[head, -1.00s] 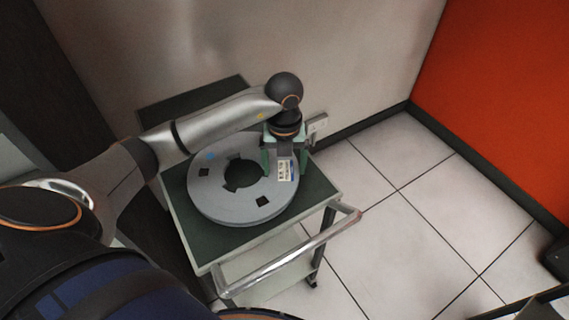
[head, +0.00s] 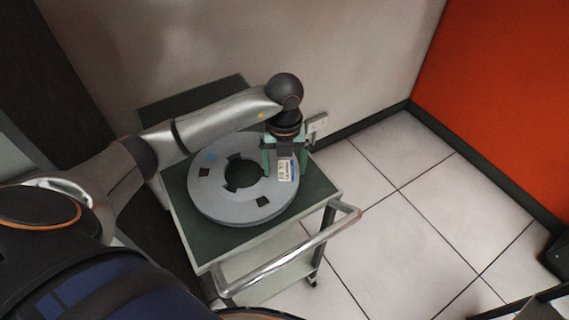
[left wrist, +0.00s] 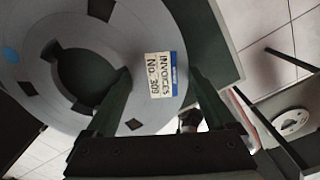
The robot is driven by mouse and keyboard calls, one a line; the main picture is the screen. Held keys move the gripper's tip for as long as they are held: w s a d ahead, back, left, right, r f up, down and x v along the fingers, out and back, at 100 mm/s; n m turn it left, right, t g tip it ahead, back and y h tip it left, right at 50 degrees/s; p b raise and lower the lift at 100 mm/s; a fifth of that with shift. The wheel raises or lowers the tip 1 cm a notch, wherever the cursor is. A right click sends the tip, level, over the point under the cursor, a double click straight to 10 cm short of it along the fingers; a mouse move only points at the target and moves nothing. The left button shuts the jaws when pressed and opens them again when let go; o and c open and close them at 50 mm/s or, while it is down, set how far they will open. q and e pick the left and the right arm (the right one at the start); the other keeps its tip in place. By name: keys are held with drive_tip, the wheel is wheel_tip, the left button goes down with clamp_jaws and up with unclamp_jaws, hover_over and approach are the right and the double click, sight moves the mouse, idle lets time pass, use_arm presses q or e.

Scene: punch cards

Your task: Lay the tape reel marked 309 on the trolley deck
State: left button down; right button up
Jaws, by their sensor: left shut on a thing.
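The grey tape reel (head: 222,205) lies flat over the dark green trolley deck (head: 320,187), low against it; I cannot tell whether it touches fully. Its label reads "INVOICES No. 309" in the left wrist view (left wrist: 161,75). My left gripper (head: 284,172) comes down on the reel's right rim by the label and is shut on it. In the left wrist view its two fingers (left wrist: 160,100) stand either side of the label. The right gripper is not in view.
The trolley has a metal push handle (head: 290,252) on its near right side and a lower shelf (head: 265,283). A pale wall (head: 340,50) stands behind. Another reel (left wrist: 292,122) shows at right in the left wrist view.

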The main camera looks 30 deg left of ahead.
use_arm(q)
drive_tip(key=shift+f+b, duration=0.55)
drive_tip(key=shift+f, duration=0.25)
idle(0.7)
unclamp_jaws()
drive_tip(key=shift+f, duration=0.1)
drive_tip(key=shift+r+p, duration=3.6)
drive_tip(key=shift+r, duration=1)
drive_tip(key=shift+f, duration=0.1)
